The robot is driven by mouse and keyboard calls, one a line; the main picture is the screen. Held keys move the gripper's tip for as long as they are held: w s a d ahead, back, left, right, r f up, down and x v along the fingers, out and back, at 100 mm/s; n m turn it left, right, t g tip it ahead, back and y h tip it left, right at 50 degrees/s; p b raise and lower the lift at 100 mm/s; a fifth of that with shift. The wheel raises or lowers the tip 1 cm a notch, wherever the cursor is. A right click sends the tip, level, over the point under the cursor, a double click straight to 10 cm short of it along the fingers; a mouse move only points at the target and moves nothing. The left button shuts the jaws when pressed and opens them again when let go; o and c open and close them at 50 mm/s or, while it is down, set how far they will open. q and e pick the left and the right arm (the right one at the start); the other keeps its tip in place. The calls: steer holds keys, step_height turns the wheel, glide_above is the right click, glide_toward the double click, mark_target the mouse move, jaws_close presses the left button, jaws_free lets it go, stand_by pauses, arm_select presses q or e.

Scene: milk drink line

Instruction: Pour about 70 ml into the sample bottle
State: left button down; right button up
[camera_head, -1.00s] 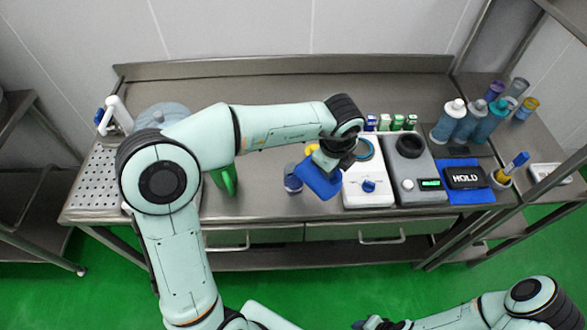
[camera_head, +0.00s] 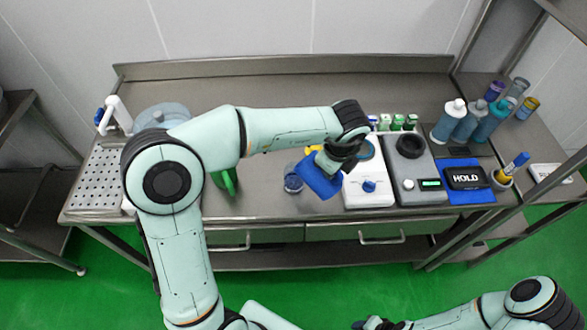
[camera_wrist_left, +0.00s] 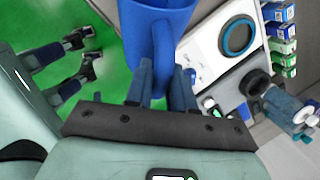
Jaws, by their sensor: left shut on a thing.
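My left gripper (camera_head: 340,156) is shut on the handle of a blue jug (camera_head: 320,180), which looks tilted in the head view. The jug (camera_wrist_left: 158,22) and its handle also show in the left wrist view, with the fingers (camera_wrist_left: 162,85) around the handle. A small clear bottle with a blue-purple part (camera_head: 293,180), likely the sample bottle, stands just left of the jug. No stream between them can be made out, and the level in the bottle is too small to read. My right gripper (camera_head: 377,324) is low at the front, away from the table; its fingers (camera_wrist_left: 75,65) look apart and empty.
Right of the jug are a white device with a blue knob (camera_head: 368,200), a grey device with a green display (camera_head: 425,195) and a HOLD sign (camera_head: 465,178). A green object (camera_head: 226,182) stands to the left. Capped bottles (camera_head: 467,122) are at the back right.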

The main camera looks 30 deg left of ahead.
mark_target(338, 186)
arm_select(q)
steer(key=f, duration=0.1)
steer(key=d+f+y+b, duration=0.1)
steer(key=d+f+y, duration=0.1)
steer(key=shift+s+d+f+t+b, duration=0.2)
steer(key=shift+s+f+t+b, duration=0.1)
steer(key=shift+s+f, duration=0.05)
steer(key=shift+d+f+m+y+b, duration=0.15)
steer(key=shift+d+f+y+b, duration=0.1)
steer(key=shift+y, duration=0.35)
steer(key=shift+d+f+m+y+b, duration=0.1)
steer(key=shift+d+m+y, duration=0.1)
steer(key=shift+y, duration=0.4)
steer(key=shift+d+f+t, duration=0.1)
steer(key=shift+f+t, duration=0.05)
steer(key=shift+t, duration=0.15)
steer(key=shift+s+r, duration=0.2)
steer(key=shift+s, duration=0.05)
steer(key=shift+w+f, duration=0.1)
steer(key=shift+w, duration=0.15)
arm_select(e)
steer(key=s+f, duration=0.1)
steer(key=f, duration=0.1)
steer(key=s+f, duration=0.1)
steer(key=s, duration=0.1)
steer(key=shift+s+f, duration=0.15)
steer(key=shift+f, duration=0.2)
arm_select(q)
steer(key=shift+s, duration=0.15)
